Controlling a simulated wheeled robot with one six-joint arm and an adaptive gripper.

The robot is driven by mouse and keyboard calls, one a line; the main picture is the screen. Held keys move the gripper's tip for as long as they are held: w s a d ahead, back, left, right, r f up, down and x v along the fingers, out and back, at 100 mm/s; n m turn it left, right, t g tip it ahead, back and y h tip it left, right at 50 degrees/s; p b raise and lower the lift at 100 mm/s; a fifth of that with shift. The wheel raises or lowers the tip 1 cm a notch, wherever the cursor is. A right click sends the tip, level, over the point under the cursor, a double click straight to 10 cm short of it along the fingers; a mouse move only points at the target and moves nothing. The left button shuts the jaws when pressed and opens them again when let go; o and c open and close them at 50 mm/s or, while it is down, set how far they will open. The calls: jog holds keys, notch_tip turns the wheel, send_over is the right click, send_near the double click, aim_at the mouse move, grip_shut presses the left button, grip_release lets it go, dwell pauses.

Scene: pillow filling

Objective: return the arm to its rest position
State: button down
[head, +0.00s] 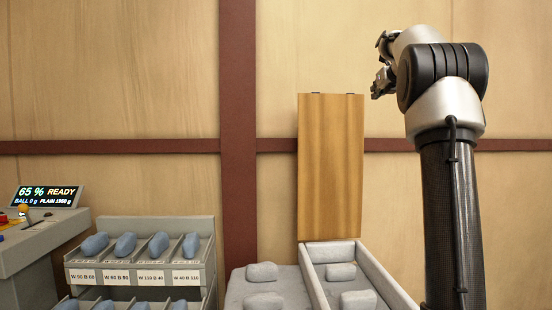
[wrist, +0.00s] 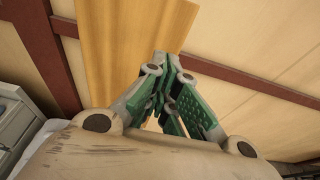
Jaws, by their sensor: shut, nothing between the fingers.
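My gripper (head: 380,84) is raised at the upper right of the head view, largely hidden behind my folded wrist and forearm. In the wrist view my gripper (wrist: 168,70) shows its green-padded fingers brought together at the tips, with nothing between them. My arm stands up along the right side of the head view, clear of the furniture. The upright wooden lid (head: 331,165) is lower and to the left of my gripper in the head view; it also shows behind the fingers in the wrist view (wrist: 110,40).
An open grey box (head: 392,284) with several grey pillows stands below the lid. A labelled rack (head: 85,277) of blue pillows is at lower left, beside a console with a lit display (head: 47,196) reading 65 % READY. The wall's upper middle is clear.

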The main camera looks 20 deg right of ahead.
notch_tip(320, 180, down, 11)
jog(key=s+n+g+y, duration=0.1)
jog(key=s+n+g, duration=0.15)
jog(key=n, duration=0.85)
jog(key=s+a+f+n+g+y, duration=0.1)
jog(key=s+a+f+n+g, duration=0.1)
jog(key=s+a+f+n, duration=0.25)
jog(key=s+a+f+n+g, duration=0.2)
jog(key=s+a+f+n, duration=0.1)
jog(key=f+n, duration=0.3)
jog(key=s+a+f+n+g, duration=0.1)
jog(key=s+a+f+n, duration=0.4)
jog(key=s, duration=0.5)
jog(key=s+a+f+n+g+y, duration=0.1)
jog(key=s+a+f+n, duration=0.5)
jog(key=s+a, duration=0.4)
jog(key=s+a+f+n+g, duration=0.2)
jog(key=s+a+f+n, duration=0.4)
jog(key=s, duration=0.6)
jog(key=shift+a+f+y, duration=0.25)
jog(key=shift+a+y, duration=0.05)
jog(key=shift+a, duration=0.45)
jog(key=shift+a, duration=0.1)
